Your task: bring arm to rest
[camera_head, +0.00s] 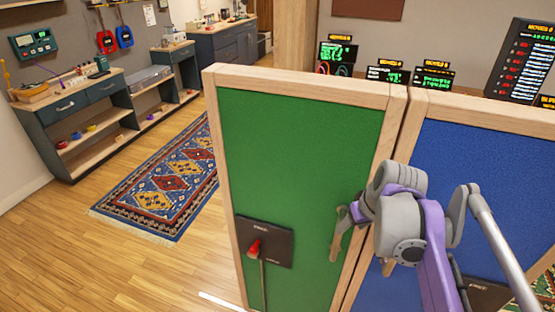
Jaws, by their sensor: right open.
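My right gripper (343,228) is in front of the green panel (300,150), near its right edge. It is open, and nothing shows between its fingers. My right arm, purple and grey, comes in from the lower right and covers part of the blue panel (480,150). I cannot tell whether the fingers touch the green panel. My left gripper is not in view.
The wood-framed panels stand close in front. A black plate with a red switch (254,248) sits low on the green panel. A patterned rug (165,185) and open wooden floor lie left. A dark workbench (75,105) lines the wall. Lit display units (435,80) stand behind.

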